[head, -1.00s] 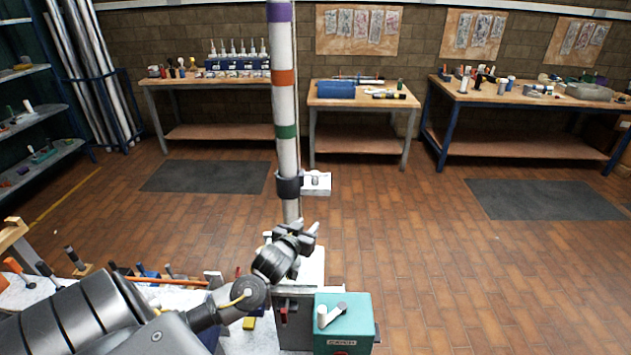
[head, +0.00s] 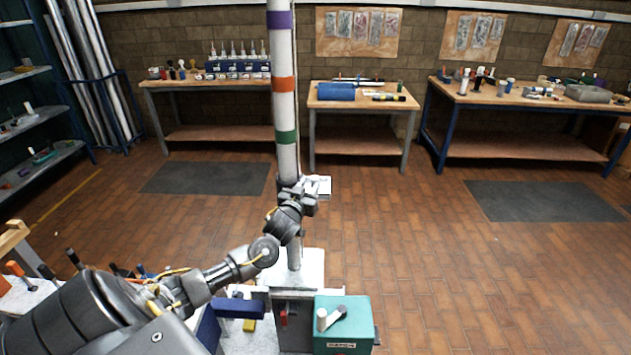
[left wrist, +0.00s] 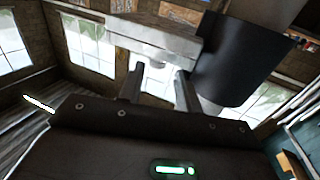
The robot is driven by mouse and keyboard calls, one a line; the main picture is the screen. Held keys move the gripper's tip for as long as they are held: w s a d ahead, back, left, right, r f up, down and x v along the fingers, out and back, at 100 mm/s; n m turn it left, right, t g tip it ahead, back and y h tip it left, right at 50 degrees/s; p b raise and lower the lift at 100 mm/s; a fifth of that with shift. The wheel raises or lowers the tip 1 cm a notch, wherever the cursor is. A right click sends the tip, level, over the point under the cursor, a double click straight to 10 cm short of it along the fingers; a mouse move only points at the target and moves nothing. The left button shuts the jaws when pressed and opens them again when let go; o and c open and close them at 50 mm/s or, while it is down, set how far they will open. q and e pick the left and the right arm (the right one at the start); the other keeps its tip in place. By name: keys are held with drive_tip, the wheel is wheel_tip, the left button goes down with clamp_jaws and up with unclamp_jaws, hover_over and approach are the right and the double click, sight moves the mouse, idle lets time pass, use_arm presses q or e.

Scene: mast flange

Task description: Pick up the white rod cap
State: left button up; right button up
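My left gripper (head: 302,193) is raised beside the mast (head: 287,160), at the white flange plate (head: 323,186) on its dark collar. In the left wrist view its two fingers (left wrist: 160,86) are apart and nothing shows between them. The flange plate (left wrist: 150,38) lies just beyond the fingertips, with a small pale stub (left wrist: 156,63) under it, in line with the gap. I cannot tell whether this stub is the white rod cap. The gripper hides part of the plate in the head view. My right gripper is not in view.
The dark collar (left wrist: 238,58) is close on the right in the left wrist view. The teal box (head: 342,342) stands right of the mast's foot. A bench with tools (head: 20,292) is at the left. Open tiled floor (head: 440,270) lies to the right.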

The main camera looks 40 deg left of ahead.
sight(314, 178)
use_arm(q)
drive_tip(key=x, duration=0.1)
drive_tip(key=p+x, duration=0.1)
drive_tip(key=x, duration=0.1)
drive_tip(key=p+x, duration=0.1)
drive_tip(key=shift+w+d+r, duration=0.1)
drive_tip(key=shift+w+r, duration=0.1)
drive_tip(key=shift+r, duration=0.1)
drive_tip(key=shift+w+f, duration=0.1)
drive_tip(key=shift+w, duration=0.3)
drive_tip(key=shift+c, duration=0.6)
drive_tip(key=c, duration=0.6)
